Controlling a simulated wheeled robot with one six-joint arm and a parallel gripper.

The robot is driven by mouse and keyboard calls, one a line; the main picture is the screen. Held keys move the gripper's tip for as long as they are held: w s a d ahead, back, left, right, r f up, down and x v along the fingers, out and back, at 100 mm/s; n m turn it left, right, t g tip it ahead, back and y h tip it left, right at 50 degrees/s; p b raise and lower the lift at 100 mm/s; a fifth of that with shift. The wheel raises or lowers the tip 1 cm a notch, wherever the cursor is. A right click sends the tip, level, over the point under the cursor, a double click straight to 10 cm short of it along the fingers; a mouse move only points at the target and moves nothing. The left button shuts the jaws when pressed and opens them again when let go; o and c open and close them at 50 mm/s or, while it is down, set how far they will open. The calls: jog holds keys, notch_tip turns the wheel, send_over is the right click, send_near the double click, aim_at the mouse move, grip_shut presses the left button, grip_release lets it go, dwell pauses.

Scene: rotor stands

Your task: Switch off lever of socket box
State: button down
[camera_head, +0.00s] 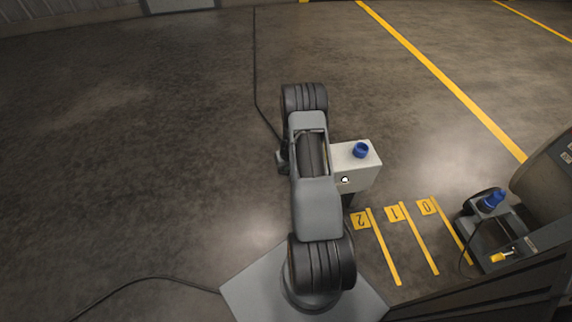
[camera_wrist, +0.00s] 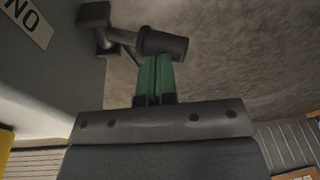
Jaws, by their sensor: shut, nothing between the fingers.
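In the wrist view a dark lever (camera_wrist: 163,43) with a thick round handle stands out from a grey wall (camera_wrist: 60,75) with a label reading "NO" as pictured (camera_wrist: 27,17). My gripper (camera_wrist: 158,62) has green fingers, shut together, with their tips right at the underside of the handle; I cannot tell if they touch it. In the head view a pale box (camera_head: 358,164) with a blue socket (camera_head: 361,149) on top stands right of my arm, which partly covers it. The lever and my gripper are hidden in the head view.
Yellow floor strips marked 2, 1 and 0 (camera_head: 384,246) lie in front of the box. At the right stands a machine (camera_head: 545,200) with a blue plug (camera_head: 493,199) and a yellow handle (camera_head: 502,256). A black cable (camera_head: 255,70) crosses the floor. Floor at left is mostly clear.

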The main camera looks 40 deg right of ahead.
aim_at(281, 170)
jog(key=shift+a, duration=0.1)
jog(key=shift+w+a+f+h+p, duration=0.15)
jog(key=shift+a+f+h+p, duration=0.15)
jog(key=shift+p, duration=0.1)
jog(key=shift+w+a+f+b, duration=0.15)
jog(key=shift+a+f+b, duration=0.1)
jog(key=shift+f+b, duration=0.3)
jog(key=shift+w+a+f+b, duration=0.1)
jog(key=shift+a+f+b, duration=0.15)
jog(key=shift+f+b, duration=0.2)
jog(key=f+b, duration=0.2)
jog(key=a+f+b, duration=0.1)
jog(key=shift+w+b, duration=0.3)
jog(key=shift+b, duration=0.1)
jog(key=shift+a+f+b, duration=0.1)
jog(key=shift+f+b, duration=0.65)
jog(key=shift+b, duration=0.2)
jog(key=shift+f, duration=0.1)
jog(key=w+a+r+p, duration=0.3)
jog(key=a+r+p, duration=0.3)
jog(key=a+r, duration=0.2)
notch_tip(281, 170, up, 3)
jog(key=shift+w+f, duration=0.2)
jog(key=shift+w, duration=0.05)
